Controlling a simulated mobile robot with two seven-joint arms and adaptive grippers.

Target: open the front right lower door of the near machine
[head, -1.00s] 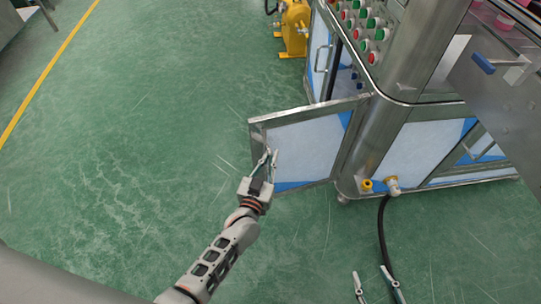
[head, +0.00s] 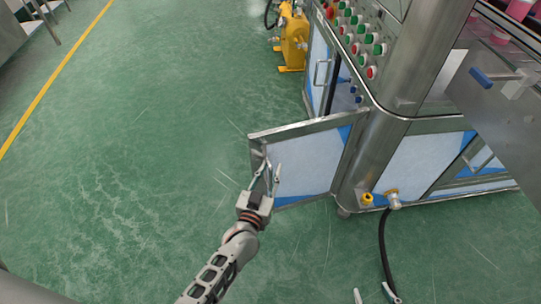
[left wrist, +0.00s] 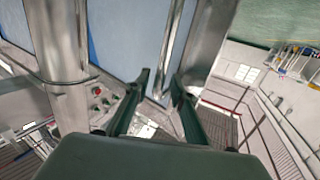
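The lower door (head: 305,163) of the near machine is a metal-framed panel with a pale and blue face. It stands swung out to the left from the machine's rounded corner post. My left gripper (head: 271,170) is at the door's free left edge, its fingers apart. In the left wrist view a thin upright metal bar (left wrist: 171,45), apparently the door handle, runs down toward the gap between the open fingers (left wrist: 160,88). I cannot tell whether they touch it. My right gripper (head: 373,294) is at the bottom edge of the head view, fingers apart and empty.
The machine's control panel (head: 362,45) with red and green buttons is above the door. A black hose (head: 383,245) hangs from a brass fitting to the floor. A yellow pump (head: 293,42) stands at the back. The green floor (head: 130,170) left of the door is clear.

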